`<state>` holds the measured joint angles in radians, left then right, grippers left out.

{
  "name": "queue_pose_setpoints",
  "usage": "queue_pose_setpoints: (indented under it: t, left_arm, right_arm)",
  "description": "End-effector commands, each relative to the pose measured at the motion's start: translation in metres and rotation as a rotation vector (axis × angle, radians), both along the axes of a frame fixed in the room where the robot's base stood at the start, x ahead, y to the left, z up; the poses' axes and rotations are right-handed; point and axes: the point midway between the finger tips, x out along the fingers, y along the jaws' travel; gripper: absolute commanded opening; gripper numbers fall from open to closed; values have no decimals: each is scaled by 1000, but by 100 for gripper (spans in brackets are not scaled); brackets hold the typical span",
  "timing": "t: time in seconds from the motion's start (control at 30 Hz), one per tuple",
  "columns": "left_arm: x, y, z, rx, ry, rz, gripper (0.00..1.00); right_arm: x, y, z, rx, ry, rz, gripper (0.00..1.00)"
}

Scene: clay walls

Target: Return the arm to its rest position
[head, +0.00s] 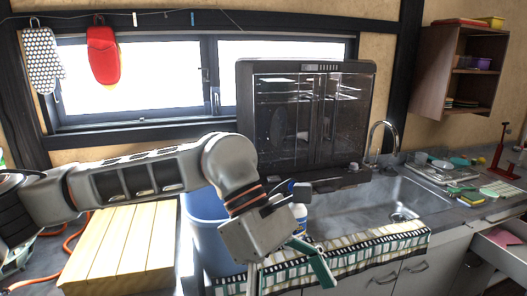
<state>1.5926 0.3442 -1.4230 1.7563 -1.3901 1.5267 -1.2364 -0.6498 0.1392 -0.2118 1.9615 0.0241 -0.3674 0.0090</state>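My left arm comes in from the left and crosses in front of a blue bin and the counter. Its gripper (290,278) hangs at the lower middle, in front of the striped cloth (385,248) on the sink's front edge. The gripper points downward and its fingers are spread apart, with nothing seen between them. The fingertips are near the bottom of the picture. My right arm and gripper are not in view.
The blue bin (204,212) stands behind my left arm. A slatted wooden board (120,245) lies under the arm at left. The steel sink (355,208) is right of the gripper, with a dark glass-doored cabinet (300,120) behind. An open drawer (497,250) juts out at right.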

Motion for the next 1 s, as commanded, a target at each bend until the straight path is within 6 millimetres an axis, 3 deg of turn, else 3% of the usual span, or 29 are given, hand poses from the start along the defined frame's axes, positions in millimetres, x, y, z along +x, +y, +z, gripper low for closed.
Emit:
queue_pose_setpoints:
  t: [0.1,0.2,0.3,0.43,0.6,0.73,0.87,1.0]
  left_arm:
    - [-27,-34,6,-149,195,52,100]
    - [-40,-56,20,-264,365,116,100]
    - [-45,-72,38,-370,545,190,100]
    - [-37,-84,61,-497,790,305,100]
    - [-2,-82,81,-639,1128,478,100]
    - [37,-67,79,-726,1396,626,100]
    - [81,-43,58,-800,1670,788,100]
    - [124,-7,13,-864,1968,971,100]
  right_arm:
    - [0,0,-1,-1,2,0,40]
    - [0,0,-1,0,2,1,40]
    - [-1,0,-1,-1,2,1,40]
    - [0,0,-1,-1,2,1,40]
    - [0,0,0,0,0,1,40]
    - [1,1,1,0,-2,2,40]
    - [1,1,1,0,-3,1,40]
    - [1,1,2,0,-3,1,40]
